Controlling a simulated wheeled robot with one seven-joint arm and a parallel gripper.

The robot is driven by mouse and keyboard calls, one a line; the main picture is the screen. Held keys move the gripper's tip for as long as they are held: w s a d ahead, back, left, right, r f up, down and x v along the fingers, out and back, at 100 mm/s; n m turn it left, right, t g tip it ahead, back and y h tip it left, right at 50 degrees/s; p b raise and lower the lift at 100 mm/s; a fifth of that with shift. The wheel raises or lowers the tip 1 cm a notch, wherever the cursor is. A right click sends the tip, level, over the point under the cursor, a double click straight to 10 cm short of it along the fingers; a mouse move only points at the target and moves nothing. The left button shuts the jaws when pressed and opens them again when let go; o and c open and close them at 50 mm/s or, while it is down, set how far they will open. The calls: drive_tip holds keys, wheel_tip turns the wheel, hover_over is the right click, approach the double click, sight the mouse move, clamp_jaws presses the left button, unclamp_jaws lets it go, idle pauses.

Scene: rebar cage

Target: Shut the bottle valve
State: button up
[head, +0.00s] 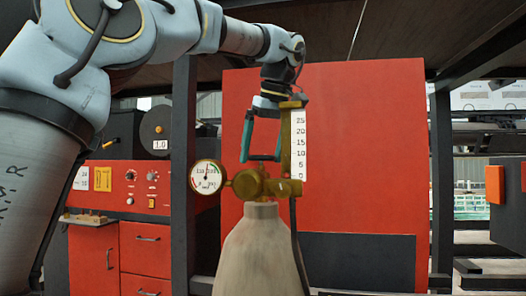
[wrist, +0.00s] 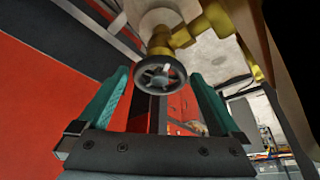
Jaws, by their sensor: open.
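The gas bottle (head: 260,250) stands upright in the head view, pale and worn, with a brass valve (head: 249,184) on its neck. The valve's round, spoked handwheel (wrist: 160,76) shows in the wrist view. It sits between and beyond my fingertips. My gripper (head: 262,159) points down just above the valve, its two teal fingers apart. In the wrist view my gripper (wrist: 160,73) is open, with a finger on each side of the handwheel and a gap at each side. Whether the fingertips reach the wheel's depth is hard to tell.
A round gauge (head: 207,177) sticks out left of the valve. A brass flowmeter with a white scale (head: 298,145) rises close to the right of my gripper, and a dark hose hangs below it. A red panel (head: 365,150) stands behind, between dark posts.

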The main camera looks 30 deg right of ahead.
drive_tip(key=c, duration=1.2)
drive_tip(key=shift+o, duration=0.2)
drive_tip(key=shift+m, duration=0.3)
